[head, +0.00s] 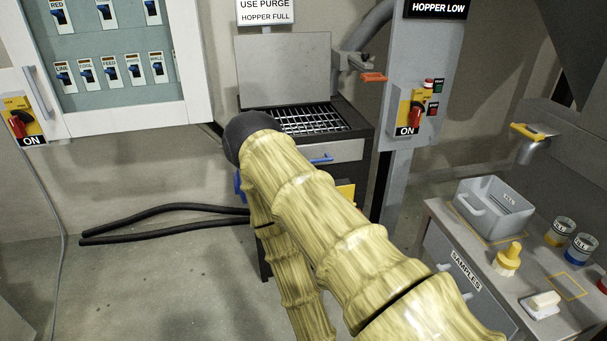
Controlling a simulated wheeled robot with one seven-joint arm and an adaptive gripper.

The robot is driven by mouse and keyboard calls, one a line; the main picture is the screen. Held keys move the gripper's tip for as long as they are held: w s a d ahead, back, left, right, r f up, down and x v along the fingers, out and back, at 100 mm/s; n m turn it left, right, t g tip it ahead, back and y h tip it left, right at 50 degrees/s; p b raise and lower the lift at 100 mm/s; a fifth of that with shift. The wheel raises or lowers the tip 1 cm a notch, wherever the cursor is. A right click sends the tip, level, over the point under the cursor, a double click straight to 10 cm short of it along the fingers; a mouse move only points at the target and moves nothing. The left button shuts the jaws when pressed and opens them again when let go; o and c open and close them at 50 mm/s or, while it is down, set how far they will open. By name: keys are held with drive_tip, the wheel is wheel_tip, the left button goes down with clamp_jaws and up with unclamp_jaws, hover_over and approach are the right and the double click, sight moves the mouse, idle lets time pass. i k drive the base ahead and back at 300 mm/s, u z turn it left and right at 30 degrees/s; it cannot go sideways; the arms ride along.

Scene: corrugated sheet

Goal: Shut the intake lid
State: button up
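The intake lid (284,68) is a flat grey panel. The box's mouth is open and shows a metal grate (308,118). A blue handle (321,159) is on the grey front panel below the grate. My arm, with a bamboo-like surface, crosses in front of the box and hides much of its front and left side. My gripper does not show.
A grey post right of the box carries a red-and-yellow switch (411,112). An orange-handled valve (373,77) is beside the lid. Black hoses (160,213) lie left. A bench (437,206) with a grey bin (492,208) and jars stands right. An open-fronted cabinet (130,118) hangs left.

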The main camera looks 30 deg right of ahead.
sight(275, 70)
drive_tip(key=k, duration=0.5)
drive_tip(key=z, duration=0.9)
drive_tip(key=i, duration=1)
drive_tip(key=k, duration=0.55)
drive_tip(key=z, duration=0.5)
drive_tip(key=i, duration=1)
drive_tip(key=u, duration=0.75)
drive_tip(key=i, duration=0.45)
drive_tip(key=u, duration=0.45)
